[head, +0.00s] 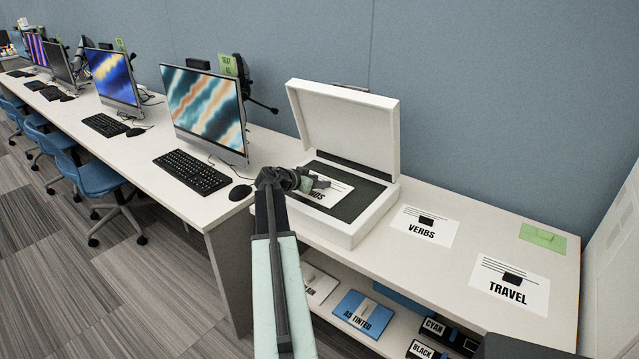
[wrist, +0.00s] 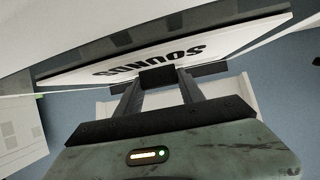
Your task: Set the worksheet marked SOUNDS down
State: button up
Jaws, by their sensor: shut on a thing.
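The white worksheet marked SOUNDS (head: 337,193) is over the dark bed of an open white scanner-like box (head: 362,232) in the head view; my arm covers part of its lettering. My gripper (head: 312,184) is at the sheet's near left side, shut on its small black grip block. In the wrist view the worksheet (wrist: 225,42) shows with its lettering upside down, and my gripper's two fingers (wrist: 157,84) meet at the black block. I cannot tell whether the sheet touches the bed.
The box's lid (head: 345,125) stands open at the back. Worksheets marked VERBS (head: 405,229) and TRAVEL (head: 483,282) and a green card (head: 543,238) lie to the right. A monitor (head: 205,110) and keyboard (head: 191,172) stand left. A lower shelf holds a blue package (head: 363,314) and cartridges.

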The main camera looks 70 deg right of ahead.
jog(key=shift+f, duration=0.2)
jog(key=o, duration=1.3)
jog(key=shift+o, duration=0.2)
jog(key=shift+r, duration=0.1)
jog(key=shift+r, duration=0.3)
jog(key=p+v, duration=0.5)
jog(key=v, duration=0.5)
jog(key=shift+a+r, duration=0.2)
jog(key=shift+a, duration=0.2)
jog(key=shift+w+a+r, duration=0.15)
jog(key=shift+w+a, duration=0.15)
jog(key=shift+a, duration=0.2)
